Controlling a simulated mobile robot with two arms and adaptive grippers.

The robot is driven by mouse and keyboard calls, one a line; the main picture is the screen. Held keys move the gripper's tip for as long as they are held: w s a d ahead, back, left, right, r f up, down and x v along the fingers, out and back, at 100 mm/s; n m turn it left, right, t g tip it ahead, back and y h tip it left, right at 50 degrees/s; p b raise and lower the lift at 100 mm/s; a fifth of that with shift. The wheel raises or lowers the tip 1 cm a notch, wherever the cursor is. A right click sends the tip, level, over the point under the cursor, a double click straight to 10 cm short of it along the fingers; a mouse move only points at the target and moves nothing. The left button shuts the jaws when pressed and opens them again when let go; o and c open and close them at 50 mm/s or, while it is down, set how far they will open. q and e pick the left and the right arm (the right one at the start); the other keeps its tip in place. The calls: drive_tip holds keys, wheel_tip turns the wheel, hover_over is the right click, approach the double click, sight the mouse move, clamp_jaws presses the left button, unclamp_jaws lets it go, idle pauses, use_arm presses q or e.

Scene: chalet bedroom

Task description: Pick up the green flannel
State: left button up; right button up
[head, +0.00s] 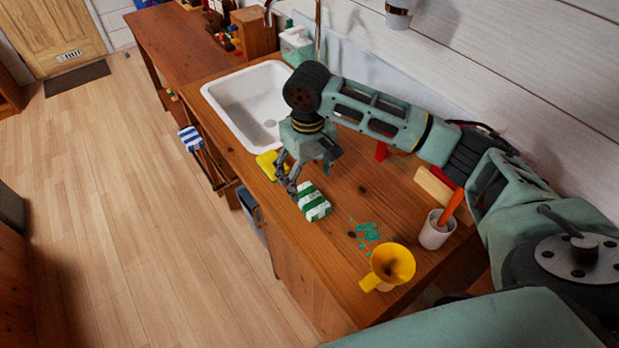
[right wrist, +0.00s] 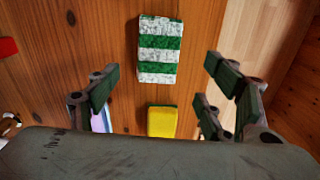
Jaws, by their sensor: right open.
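The green flannel (head: 313,202) is a folded cloth with green and white stripes. It lies on the wooden counter near its front edge, to the right of the sink. In the right wrist view the flannel (right wrist: 159,50) lies ahead of the fingers, flat on the wood. My right gripper (head: 289,183) is open and empty, just left of the flannel and above the counter. Its two fingers (right wrist: 160,88) stand wide apart in the right wrist view, with a yellow sponge between and below them. My left gripper is not in view.
The yellow sponge (head: 267,164) lies between sink (head: 250,97) and flannel. Green spots (head: 368,232), a yellow funnel (head: 392,264) and a white cup (head: 436,231) are to the right. A blue-striped cloth (head: 191,139) hangs on the front rail. The floor is clear.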

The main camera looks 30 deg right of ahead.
sight(311, 197)
drive_tip(key=shift+w+d, duration=0.25)
drive_tip(key=shift+d, duration=0.1)
drive_tip(key=shift+s+a+f, duration=0.2)
drive_tip(key=shift+s+f, duration=0.05)
drive_tip(key=shift+f, duration=0.05)
drive_tip(key=shift+s+a+f+p, duration=0.35)
drive_tip(key=shift+s+f, duration=0.15)
drive_tip(key=shift+s, duration=0.1)
drive_tip(key=f, duration=0.1)
drive_tip(key=f+p, duration=0.1)
drive_tip(key=shift+d+f, duration=0.35)
drive_tip(key=shift+d, duration=0.05)
drive_tip(key=shift+w+d+f, duration=0.1)
drive_tip(key=shift+w+f, duration=0.05)
drive_tip(key=shift+f, duration=0.4)
drive_tip(key=shift+w+f, duration=0.15)
drive_tip(key=shift+f, duration=0.4)
drive_tip(key=shift+s, duration=0.1)
drive_tip(key=shift+f, duration=0.1)
drive_tip(key=c, duration=1.1)
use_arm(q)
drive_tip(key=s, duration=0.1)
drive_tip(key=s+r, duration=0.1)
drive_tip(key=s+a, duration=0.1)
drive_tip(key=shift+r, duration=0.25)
use_arm(e)
drive_tip(key=shift+o, duration=0.2)
